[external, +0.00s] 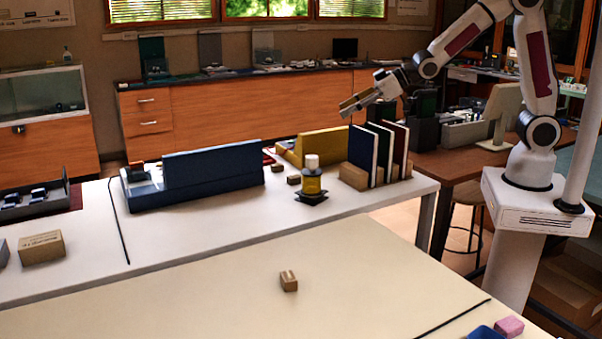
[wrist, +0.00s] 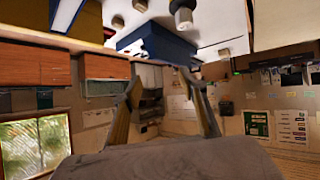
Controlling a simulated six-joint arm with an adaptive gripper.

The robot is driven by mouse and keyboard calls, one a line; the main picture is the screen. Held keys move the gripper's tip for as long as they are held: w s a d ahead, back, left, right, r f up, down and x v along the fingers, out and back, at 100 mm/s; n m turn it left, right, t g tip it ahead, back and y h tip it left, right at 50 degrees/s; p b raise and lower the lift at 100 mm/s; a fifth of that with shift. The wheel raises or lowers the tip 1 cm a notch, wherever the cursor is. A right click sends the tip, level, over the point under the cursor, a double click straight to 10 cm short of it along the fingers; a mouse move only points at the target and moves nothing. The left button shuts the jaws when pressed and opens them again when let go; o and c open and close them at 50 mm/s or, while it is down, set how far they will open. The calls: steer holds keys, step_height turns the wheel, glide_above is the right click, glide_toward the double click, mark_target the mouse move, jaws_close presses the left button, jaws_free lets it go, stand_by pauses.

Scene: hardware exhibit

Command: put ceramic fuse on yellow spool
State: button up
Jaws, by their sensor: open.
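The yellow spool (external: 312,186) stands upright on the white table, with a dark flange below. A pale cylindrical piece (external: 312,161) sits upright on top of it; it looks like the ceramic fuse, but it is too small to be sure. My gripper (external: 349,105) is raised in the air above and to the right of the spool, clear of it. In the wrist view my gripper (wrist: 165,92) has its two fingers spread with nothing between them. That view is tilted and looks out across the room.
Upright books (external: 375,155) in a wooden holder stand right of the spool. A long blue block (external: 213,167) is to the left and a yellow block (external: 325,146) behind. A small brown block (external: 289,281) lies on the front table, which has wide free room.

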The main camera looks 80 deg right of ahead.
steer(key=s+d+r+m+g+h, duration=0.1)
steer(key=s+d+r, duration=0.15)
steer(key=s, duration=0.65)
steer(key=s+d+r+m+g+h, duration=0.1)
steer(key=s+d+r+g, duration=0.15)
steer(key=s, duration=0.55)
steer(key=s+f+g, duration=0.2)
steer(key=s, duration=1.7)
steer(key=shift+s+f+m, duration=0.15)
steer(key=shift+s+m, duration=0.1)
steer(key=shift+m, duration=0.15)
